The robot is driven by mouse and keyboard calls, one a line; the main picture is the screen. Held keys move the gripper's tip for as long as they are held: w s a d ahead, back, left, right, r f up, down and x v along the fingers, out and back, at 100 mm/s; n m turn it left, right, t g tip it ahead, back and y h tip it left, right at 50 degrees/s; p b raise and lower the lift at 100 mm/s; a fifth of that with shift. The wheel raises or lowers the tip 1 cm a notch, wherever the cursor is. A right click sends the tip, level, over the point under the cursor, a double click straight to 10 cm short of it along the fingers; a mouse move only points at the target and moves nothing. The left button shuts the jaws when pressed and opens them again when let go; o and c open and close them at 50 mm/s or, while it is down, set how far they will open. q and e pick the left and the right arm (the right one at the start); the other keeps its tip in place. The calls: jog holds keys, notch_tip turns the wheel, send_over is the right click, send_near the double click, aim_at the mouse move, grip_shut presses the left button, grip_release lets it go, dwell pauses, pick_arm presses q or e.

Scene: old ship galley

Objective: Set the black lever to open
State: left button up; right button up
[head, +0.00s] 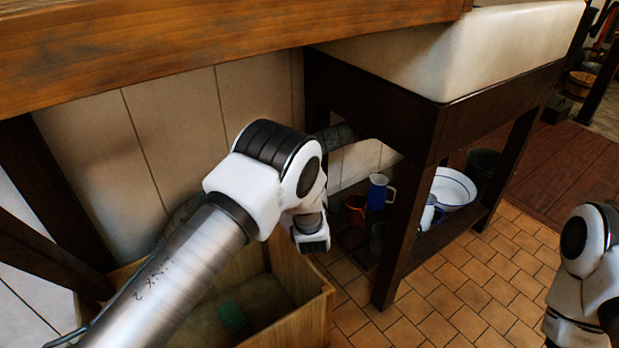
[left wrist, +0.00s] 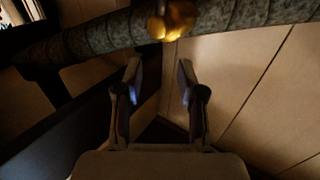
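In the left wrist view, a brass fitting (left wrist: 172,20) sits on a mottled grey pipe (left wrist: 245,14) at the top edge, cut off by the frame. No black lever can be made out in either view. My left gripper (left wrist: 159,72) is open and empty, its two fingers apart below the pipe and fitting in that picture. In the head view my left arm reaches under the sink, and its fingers are hidden behind its own wrist. A short length of the pipe (head: 335,137) shows beyond the arm. My right arm is at the right edge, its gripper out of frame.
A white sink (head: 500,45) rests on a dark wooden frame (head: 400,250). Under it stand a blue jug (head: 377,192), a reddish mug (head: 355,210) and a white basin (head: 453,187). A wooden crate (head: 318,310) is below my left arm. Tiled floor (head: 440,300) is clear in front.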

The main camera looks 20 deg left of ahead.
pick_arm(q)
notch_tip(320, 180, down, 8)
jog(key=b, duration=0.4)
jog(key=b+x, duration=0.2)
jog(key=x, duration=0.4)
jog(key=shift+r, duration=0.1)
jog(key=shift+w+a+r, duration=0.1)
jog(key=shift+w+r, duration=0.1)
jog(key=shift+w, duration=0.2)
pick_arm(e)
notch_tip(320, 180, down, 7)
jog(key=shift+s+r, duration=0.2)
jog(key=shift+s, duration=0.2)
pick_arm(q)
grip_shut()
